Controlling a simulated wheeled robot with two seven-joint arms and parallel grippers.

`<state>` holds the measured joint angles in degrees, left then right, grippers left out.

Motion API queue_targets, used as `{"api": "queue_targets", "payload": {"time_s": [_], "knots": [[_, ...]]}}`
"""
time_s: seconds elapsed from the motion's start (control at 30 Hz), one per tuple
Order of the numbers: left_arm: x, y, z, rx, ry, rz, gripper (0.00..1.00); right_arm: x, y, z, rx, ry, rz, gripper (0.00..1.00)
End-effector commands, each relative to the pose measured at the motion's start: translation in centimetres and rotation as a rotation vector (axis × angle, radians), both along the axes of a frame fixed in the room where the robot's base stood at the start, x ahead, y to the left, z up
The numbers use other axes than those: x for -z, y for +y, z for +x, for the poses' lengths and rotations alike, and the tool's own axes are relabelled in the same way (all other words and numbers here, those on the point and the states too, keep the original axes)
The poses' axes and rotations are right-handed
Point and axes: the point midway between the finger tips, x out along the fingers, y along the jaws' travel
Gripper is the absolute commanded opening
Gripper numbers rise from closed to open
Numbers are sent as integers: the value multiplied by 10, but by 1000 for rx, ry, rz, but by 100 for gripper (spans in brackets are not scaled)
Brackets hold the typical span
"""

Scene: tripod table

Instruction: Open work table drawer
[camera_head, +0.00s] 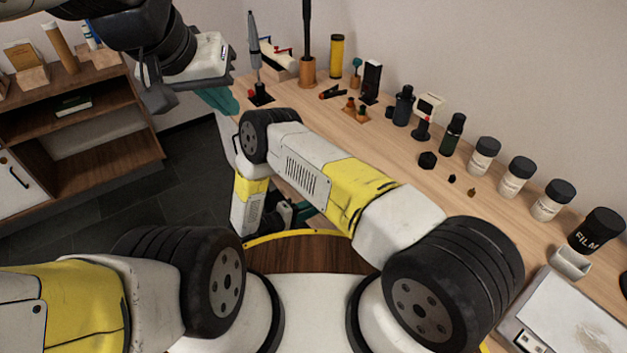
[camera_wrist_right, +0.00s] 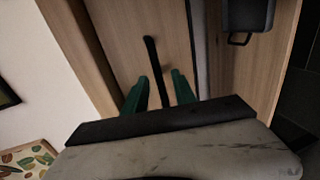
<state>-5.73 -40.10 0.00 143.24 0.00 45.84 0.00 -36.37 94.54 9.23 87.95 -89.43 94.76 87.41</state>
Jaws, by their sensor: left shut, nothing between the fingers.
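In the right wrist view, a slim black bar handle (camera_wrist_right: 152,60) stands out from a pale wood drawer front (camera_wrist_right: 122,32) of the work table. My right gripper (camera_wrist_right: 160,92) is open, with one green finger on each side of the handle's near end. I cannot tell whether either finger touches it. In the head view my right arm hides the drawer and most of this gripper. The work table's top (camera_head: 345,140) shows beyond the arm. My left gripper (camera_head: 220,101) is shut and empty, left of the table's far end.
Bottles, jars and small tools line the table's back, including a black film jar (camera_head: 597,231). A white tray (camera_head: 570,320) lies at the near right. A wooden shelf unit (camera_head: 75,145) stands at the left, with dark floor between. Another black handle (camera_wrist_right: 240,38) shows in the wrist view.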

Motion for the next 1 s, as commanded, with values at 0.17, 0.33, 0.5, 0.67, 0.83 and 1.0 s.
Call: {"api": "queue_targets", "payload": {"time_s": [0.17, 0.33, 0.5, 0.67, 0.83, 1.0], "knots": [[0, 0, 0, 0, 0, 0, 0, 0, 0, 0, 0, 0, 0, 30], [0, 0, 0, 0, 0, 0, 0, 0, 0, 0, 0, 0, 0, 0], [0, 0, 0, 0, 0, 0, 0, 0, 0, 0, 0, 1, 1, 0], [0, 0, 0, 0, 0, 0, 0, 0, 0, 0, 0, 1, 1, 0], [0, 0, 0, 0, 0, 0, 0, 0, 0, 0, 0, 1, 1, 0], [0, 0, 0, 0, 0, 0, 0, 0, 0, 0, 0, 1, 1, 0]]}}
